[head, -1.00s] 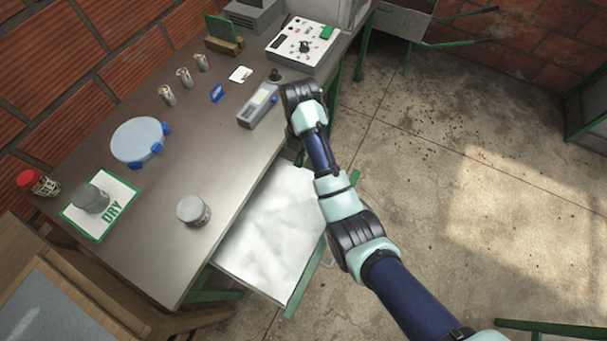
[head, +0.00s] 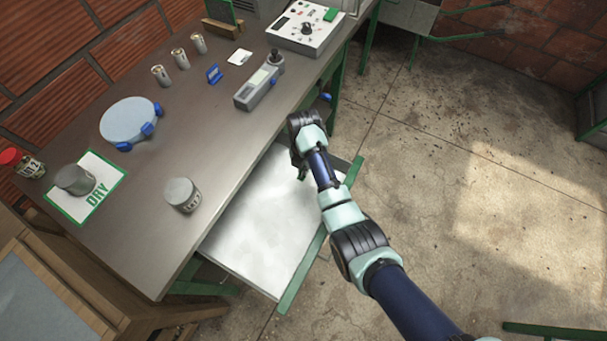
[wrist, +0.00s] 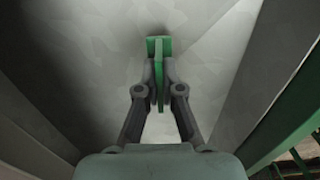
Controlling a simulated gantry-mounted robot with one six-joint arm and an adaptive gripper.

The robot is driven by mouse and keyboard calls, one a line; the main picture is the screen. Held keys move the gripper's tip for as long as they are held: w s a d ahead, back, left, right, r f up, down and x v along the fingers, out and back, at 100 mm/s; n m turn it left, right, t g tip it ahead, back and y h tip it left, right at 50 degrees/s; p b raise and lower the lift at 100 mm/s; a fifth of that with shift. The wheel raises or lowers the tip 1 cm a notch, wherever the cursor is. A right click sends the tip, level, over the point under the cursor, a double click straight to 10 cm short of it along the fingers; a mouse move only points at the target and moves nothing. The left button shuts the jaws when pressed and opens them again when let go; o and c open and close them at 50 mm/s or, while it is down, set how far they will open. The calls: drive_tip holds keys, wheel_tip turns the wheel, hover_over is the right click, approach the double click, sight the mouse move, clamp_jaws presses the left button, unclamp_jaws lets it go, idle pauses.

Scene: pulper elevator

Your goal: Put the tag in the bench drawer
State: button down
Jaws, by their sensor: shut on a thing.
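My gripper (wrist: 159,78) is shut on a green tag (wrist: 158,50), which stands on edge between the fingertips in the wrist view. The bench drawer (head: 255,230) is pulled out below the bench top, with its pale metal floor bare where I can see it. In the head view my gripper (head: 302,163) points down into the far part of the drawer. The wrist view shows the drawer floor (wrist: 90,40) beneath the tag and side walls on both sides. I cannot tell whether the tag touches the floor.
The bench top (head: 215,130) is along the drawer's left side. It carries a grey handheld device (head: 257,88), a lidded jar (head: 182,194), a round blue-clipped dish (head: 130,120) and a control box (head: 308,28). The drawer's green-edged front (head: 300,265) borders open floor.

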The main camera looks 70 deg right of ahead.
drive_tip(key=shift+f+b, duration=0.85)
drive_tip(key=shift+f, duration=1.25)
drive_tip(key=shift+f, duration=0.15)
drive_tip(key=c, duration=1.3)
unclamp_jaws()
wheel_tip(320, 180, up, 12)
drive_tip(key=p, duration=0.5)
drive_tip(key=shift+r, duration=0.2)
